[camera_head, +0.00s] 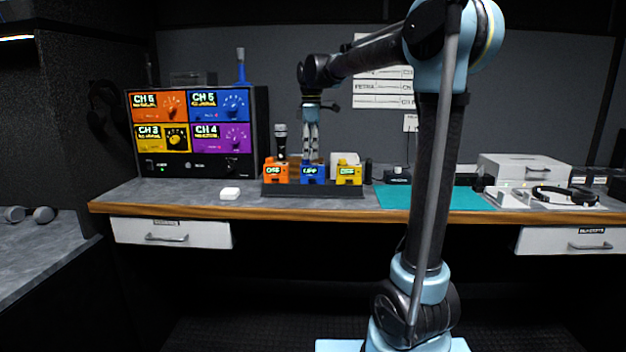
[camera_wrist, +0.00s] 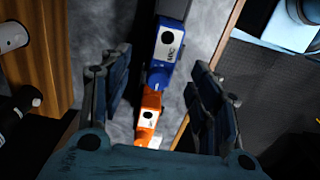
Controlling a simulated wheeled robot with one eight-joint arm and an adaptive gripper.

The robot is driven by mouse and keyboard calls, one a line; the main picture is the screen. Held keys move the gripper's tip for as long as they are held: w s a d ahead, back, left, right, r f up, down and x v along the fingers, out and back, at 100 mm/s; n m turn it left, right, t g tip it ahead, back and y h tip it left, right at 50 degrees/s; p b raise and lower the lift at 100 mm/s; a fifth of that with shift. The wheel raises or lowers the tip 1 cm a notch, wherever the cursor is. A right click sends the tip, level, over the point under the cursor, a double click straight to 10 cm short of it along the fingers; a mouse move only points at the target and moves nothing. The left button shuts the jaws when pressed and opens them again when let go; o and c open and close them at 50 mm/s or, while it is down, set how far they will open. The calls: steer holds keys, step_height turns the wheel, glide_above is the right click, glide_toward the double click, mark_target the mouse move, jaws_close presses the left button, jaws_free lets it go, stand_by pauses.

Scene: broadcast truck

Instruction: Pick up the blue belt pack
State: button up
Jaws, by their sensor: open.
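The blue belt pack (camera_head: 312,174) stands in a dark rack (camera_head: 300,190) on the counter, between an orange pack (camera_head: 276,172) and a yellow pack (camera_head: 348,174). My gripper (camera_head: 311,155) points down just above the blue pack in the head view, with its fingertips close to the pack's top. In the wrist view my gripper (camera_wrist: 160,72) is open, its fingers wide apart. The blue pack (camera_wrist: 167,44) shows ahead between the fingertips, and the orange pack (camera_wrist: 149,112) shows nearer, also between the fingers. I cannot tell whether any finger touches a pack.
A microphone (camera_head: 280,140) stands behind the orange pack. A four-colour channel panel (camera_head: 192,122) stands at the left. A teal mat (camera_head: 432,197) at the right is mostly clear.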

mark_target(312, 166)
steer(key=shift+d+f, duration=0.15)
steer(key=shift+f, duration=3)
steer(key=c, duration=1.3)
